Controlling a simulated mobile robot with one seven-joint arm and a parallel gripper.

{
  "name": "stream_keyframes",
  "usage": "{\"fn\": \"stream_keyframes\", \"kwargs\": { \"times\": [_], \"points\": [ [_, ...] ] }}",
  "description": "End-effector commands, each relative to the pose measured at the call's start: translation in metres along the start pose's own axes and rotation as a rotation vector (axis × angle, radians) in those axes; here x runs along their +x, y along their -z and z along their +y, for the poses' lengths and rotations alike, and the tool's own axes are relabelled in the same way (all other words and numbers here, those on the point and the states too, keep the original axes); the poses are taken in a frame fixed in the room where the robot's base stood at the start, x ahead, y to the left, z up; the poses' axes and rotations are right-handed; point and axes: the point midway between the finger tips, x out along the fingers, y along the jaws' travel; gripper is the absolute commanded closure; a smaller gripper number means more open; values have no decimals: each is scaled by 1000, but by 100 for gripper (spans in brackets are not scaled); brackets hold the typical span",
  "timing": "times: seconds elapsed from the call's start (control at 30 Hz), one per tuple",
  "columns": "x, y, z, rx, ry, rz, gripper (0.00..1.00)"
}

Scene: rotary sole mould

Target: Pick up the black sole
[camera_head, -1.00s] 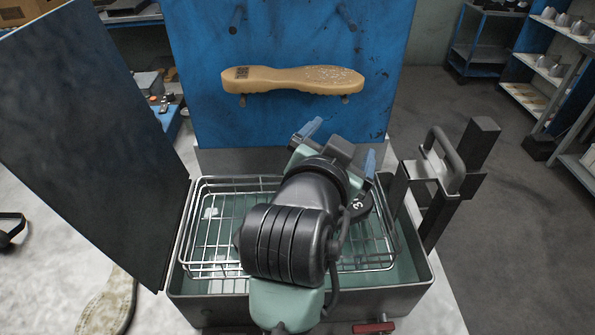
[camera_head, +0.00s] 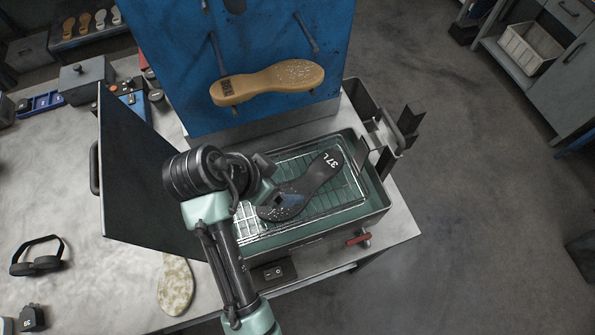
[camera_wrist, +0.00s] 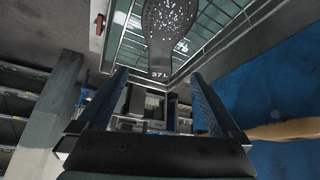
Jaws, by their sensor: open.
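The black sole (camera_head: 312,187), marked "37 L", lies diagonally in the wire basket (camera_head: 362,190) inside the green-lined metal tub (camera_head: 376,206). Its marked end points up and right, and its speckled end is at lower left. My gripper (camera_head: 279,188) is open, at the left part of the basket, with a blue finger overlapping the sole in the head view. In the wrist view the sole (camera_wrist: 162,45) stands beyond the open fingers, and nothing is between them. The head view does not show whether a finger touches the sole.
A tan sole (camera_head: 268,88) rests on pegs on the blue upright panel (camera_head: 180,45) behind the tub. A dark lid (camera_head: 135,180) stands open at left. Brackets (camera_head: 392,135) rise at the tub's right. A mottled sole (camera_head: 175,285) and headphones (camera_head: 38,257) lie on the table.

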Motion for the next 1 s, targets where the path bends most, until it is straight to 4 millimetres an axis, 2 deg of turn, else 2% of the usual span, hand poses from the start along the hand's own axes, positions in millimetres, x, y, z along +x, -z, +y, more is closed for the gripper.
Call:
{"fn": "stream_keyframes", "kwargs": {
  "times": [0.4,0.73,1.0],
  "points": [
    [65,0,1,1,-6,-2,0],
    [84,-2,0,0,-4,-2,0],
    [116,-7,-3,1,-4,-1,0]
  ]
}}
